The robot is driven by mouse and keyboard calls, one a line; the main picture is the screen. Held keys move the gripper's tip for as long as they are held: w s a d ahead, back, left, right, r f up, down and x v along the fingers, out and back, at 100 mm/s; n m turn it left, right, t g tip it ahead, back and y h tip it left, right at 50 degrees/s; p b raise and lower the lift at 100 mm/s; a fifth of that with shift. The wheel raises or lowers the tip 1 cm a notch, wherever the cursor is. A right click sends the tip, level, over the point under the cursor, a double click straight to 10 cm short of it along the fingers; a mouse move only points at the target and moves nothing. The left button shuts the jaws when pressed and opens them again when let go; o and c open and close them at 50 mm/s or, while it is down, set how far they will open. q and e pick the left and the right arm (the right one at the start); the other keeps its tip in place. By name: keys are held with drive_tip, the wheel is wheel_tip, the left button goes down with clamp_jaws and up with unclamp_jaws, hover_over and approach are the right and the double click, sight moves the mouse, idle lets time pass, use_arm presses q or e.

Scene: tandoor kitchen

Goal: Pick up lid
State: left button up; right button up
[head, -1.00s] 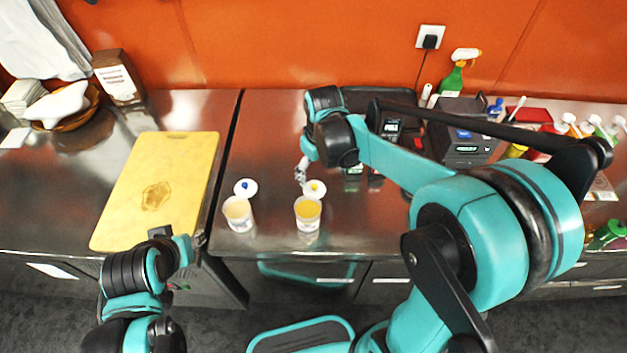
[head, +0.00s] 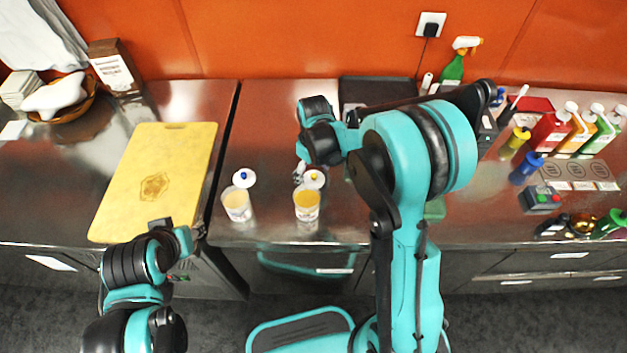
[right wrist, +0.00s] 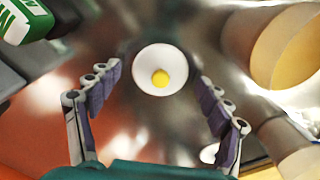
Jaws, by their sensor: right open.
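A white lid with a yellow knob (head: 315,178) lies flat on the steel counter behind a cup of yellow contents (head: 307,210). A second white lid with a blue knob (head: 244,178) lies behind the left cup (head: 237,208). My right gripper (head: 299,174) is open and low beside the yellow-knobbed lid, partly hidden by its own wrist. In the right wrist view the yellow-knobbed lid (right wrist: 145,78) shows between and just beyond the spread fingers (right wrist: 160,80), with nothing gripped. My left gripper (head: 190,238) is near the yellow board's front right corner; its jaws are unclear.
A yellow cutting board (head: 190,160) lies to the left. Several bottles, including a blue-capped one (head: 524,170), and a small button box (head: 541,197) stand to the right. A green spray bottle (head: 454,68) stands at the back wall. Bare counter shows between the two cups.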

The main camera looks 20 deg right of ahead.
drive_tip(key=shift+r, duration=0.1)
drive_tip(key=shift+c, duration=0.4)
drive_tip(key=shift+s, duration=0.1)
drive_tip(key=c, duration=1.7)
drive_tip(key=shift+c, duration=0.2)
